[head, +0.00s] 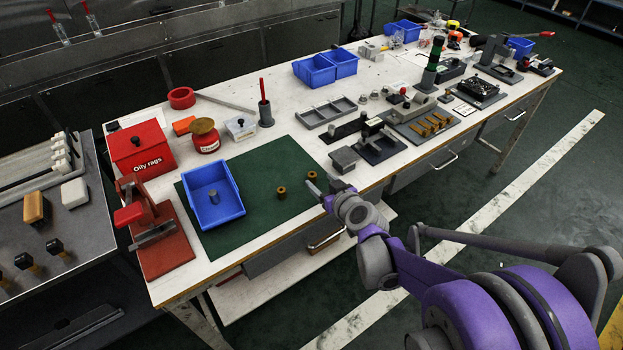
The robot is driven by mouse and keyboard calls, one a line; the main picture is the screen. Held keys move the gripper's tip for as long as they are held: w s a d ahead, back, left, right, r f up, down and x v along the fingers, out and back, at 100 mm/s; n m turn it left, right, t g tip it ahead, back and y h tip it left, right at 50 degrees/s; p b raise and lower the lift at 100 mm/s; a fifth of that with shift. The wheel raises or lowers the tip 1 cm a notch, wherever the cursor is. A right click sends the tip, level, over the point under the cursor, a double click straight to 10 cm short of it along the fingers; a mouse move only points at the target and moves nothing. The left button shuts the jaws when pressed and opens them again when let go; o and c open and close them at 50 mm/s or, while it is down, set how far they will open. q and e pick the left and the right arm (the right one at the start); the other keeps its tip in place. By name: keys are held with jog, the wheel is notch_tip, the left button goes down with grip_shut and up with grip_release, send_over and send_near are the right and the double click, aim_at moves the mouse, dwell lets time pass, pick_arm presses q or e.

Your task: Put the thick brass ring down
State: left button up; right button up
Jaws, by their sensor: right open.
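Two small brass rings stand apart on the dark green mat (250,236). One brass ring (281,192) is near the middle of the mat's right part. The other brass ring (312,176) is near the mat's right edge, close to the fingers of my right gripper (318,194). I cannot tell for sure which ring is the thick one. My right gripper is open at the mat's right edge, with its arm coming in from the lower right. I see nothing held in it. My left gripper is out of view.
A blue bin (231,208) with a grey cylinder (213,196) in it sits on the mat's left part. A red press (163,240) stands left of it. Black fixtures (380,150) and a grey block (344,159) lie right of the mat. The mat's front is clear.

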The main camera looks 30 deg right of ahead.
aim_at(313, 176)
jog(key=b+x, duration=0.1)
jog(key=x, duration=0.3)
jog(key=shift+w+f, duration=0.2)
jog(key=shift+w, duration=0.15)
jog(key=shift+s, duration=0.1)
grip_shut()
